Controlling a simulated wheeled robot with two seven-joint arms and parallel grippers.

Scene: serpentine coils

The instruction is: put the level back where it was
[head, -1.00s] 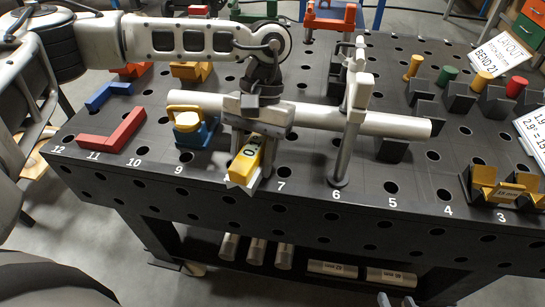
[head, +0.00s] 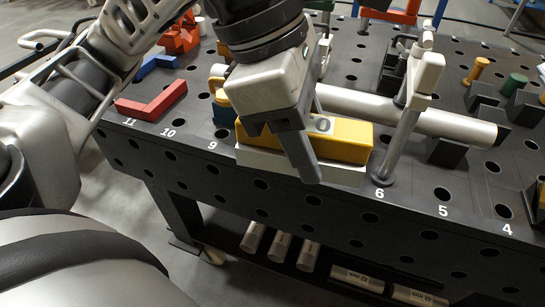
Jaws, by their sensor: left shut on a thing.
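The level is a yellow block (head: 346,139) with a pale base and a small dark vial window. It lies lengthwise from left to right in the picture, near the front edge of the black table (head: 335,218) between the numbers 9 and 6. My left gripper (head: 300,150) is shut on it around the middle. One finger shows in front of the level; the other is hidden behind it. I cannot tell whether the level touches the table. My right gripper is not in view.
A pale tube (head: 440,117) lies behind the level, with an upright clamp (head: 412,105) close to the level's right end. A red angle piece (head: 153,102) lies at the left. A blue-and-yellow piece (head: 222,105) is partly hidden just left of my gripper.

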